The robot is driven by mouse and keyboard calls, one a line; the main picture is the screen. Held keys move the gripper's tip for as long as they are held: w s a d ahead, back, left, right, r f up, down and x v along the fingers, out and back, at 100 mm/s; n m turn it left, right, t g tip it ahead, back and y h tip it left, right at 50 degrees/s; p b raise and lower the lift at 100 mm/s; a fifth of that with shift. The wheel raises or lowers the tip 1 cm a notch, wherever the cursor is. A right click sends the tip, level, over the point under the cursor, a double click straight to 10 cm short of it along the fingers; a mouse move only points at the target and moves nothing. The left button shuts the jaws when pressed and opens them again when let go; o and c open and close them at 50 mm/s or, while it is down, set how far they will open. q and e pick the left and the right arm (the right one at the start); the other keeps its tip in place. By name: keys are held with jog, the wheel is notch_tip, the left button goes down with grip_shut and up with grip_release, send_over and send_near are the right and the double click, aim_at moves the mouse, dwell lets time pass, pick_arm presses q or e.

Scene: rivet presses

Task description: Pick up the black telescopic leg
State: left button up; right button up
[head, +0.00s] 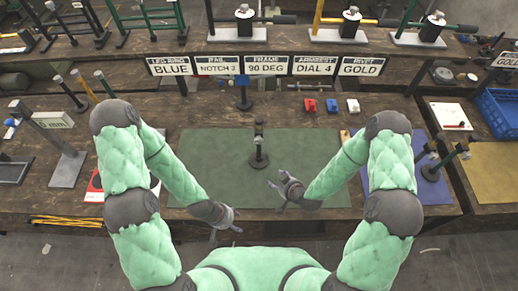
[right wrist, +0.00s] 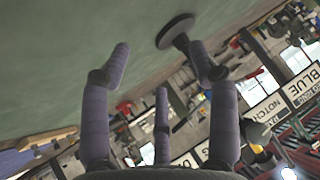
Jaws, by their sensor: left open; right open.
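A black telescopic leg (head: 258,152) stands upright on its round base on the green mat (head: 215,150), near the middle of the head view. In the right wrist view, its dark round base (right wrist: 172,31) shows at the top, and a finger partly hides its post. My right gripper (head: 277,194) is open and empty, just to the near right of the leg and apart from it. Its spread fingers (right wrist: 158,70) show in the right wrist view. My left gripper (head: 226,231) is open and empty at the near edge of the mat, to the left of the leg.
Other stands (head: 430,168) are at the right, near a blue mat (head: 385,170). The mat around the leg is clear.

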aim_at(260, 149)
jog(key=w+a+r+n+t+y, duration=0.1)
jog(key=w+a+r+n+t, duration=0.1)
jog(key=w+r+n+t, duration=0.3)
jog(key=w+a+f, duration=0.1)
jog(key=w, duration=0.2)
jog(key=w+a+f+m, duration=0.1)
jog(key=w+a+f, duration=0.1)
jog(key=w, duration=0.2)
jog(key=w+a+f+m+g, duration=0.1)
jog(key=w+a+f, duration=0.1)
jog(key=w, duration=0.1)
jog(key=shift+w+a, duration=0.15)
jog(key=shift+a, duration=0.05)
jog(key=shift+y, duration=0.3)
grip_shut()
